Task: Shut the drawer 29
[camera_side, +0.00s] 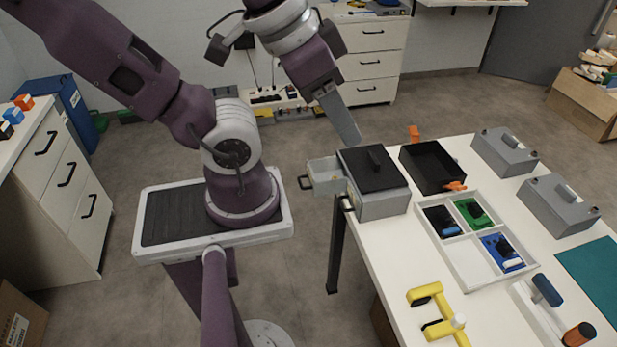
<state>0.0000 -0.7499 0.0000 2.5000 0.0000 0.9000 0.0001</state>
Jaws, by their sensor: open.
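No number is readable on either drawer. My gripper (348,128) is open and hangs above and behind the pulled-out drawer, apart from it. I see it nearly edge-on, with one grey finger showing and nothing visible in it.
A black open box (434,166) with orange clips stands right of the cabinet. A white divided tray (470,270), two grey cases (506,152) (560,205) and a yellow tool (440,310) are also on the table. Left of the pulled-out drawer is open floor space beside my base.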

